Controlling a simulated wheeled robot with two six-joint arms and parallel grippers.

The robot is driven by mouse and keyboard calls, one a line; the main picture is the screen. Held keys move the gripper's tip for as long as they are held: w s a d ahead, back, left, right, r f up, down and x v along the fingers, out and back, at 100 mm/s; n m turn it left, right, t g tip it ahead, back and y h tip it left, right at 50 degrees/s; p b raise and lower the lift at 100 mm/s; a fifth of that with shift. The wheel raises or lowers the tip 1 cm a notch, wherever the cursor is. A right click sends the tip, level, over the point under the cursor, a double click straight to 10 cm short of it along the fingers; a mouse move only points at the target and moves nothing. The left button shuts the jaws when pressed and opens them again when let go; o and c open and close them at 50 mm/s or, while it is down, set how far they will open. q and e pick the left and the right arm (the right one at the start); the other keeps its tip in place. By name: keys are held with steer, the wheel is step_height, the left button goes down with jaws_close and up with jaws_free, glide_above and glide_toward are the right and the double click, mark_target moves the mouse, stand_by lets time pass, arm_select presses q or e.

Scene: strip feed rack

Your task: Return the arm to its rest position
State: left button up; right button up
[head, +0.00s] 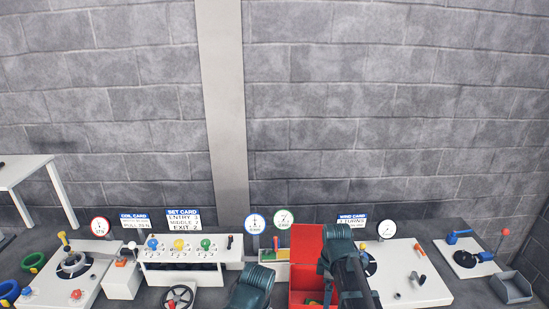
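Two dark teal arm parts of mine rise from the bottom edge, one left of centre and one right of centre. The right-hand one stands in front of a red box and hides part of it. No fingertips of either gripper show, so I cannot see whether they are open or hold anything.
The open red box (306,246) stands at centre right. A white panel (416,262) lies right of it, and a grey bin (513,284) at far right. A white unit with coloured knobs (192,253) and a handwheel (178,296) stand left. A block wall closes the back.

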arm_select(q)
step_height(320, 180, down, 17)
steer(key=b, duration=1.6)
steer(key=shift+w, duration=0.35)
arm_select(e)
steer(key=s+a+f+m, duration=0.5)
steer(key=s+f, duration=0.1)
steer(key=f, duration=0.2)
steer(key=s+a+f+m+h, duration=0.1)
steer(key=s+a+f+m, duration=0.4)
steer(key=f, duration=0.4)
steer(key=shift+s+m, duration=0.8)
steer(key=shift+s, duration=0.3)
arm_select(q)
steer(key=shift+f, duration=0.1)
arm_select(e)
steer(key=shift+c, duration=0.2)
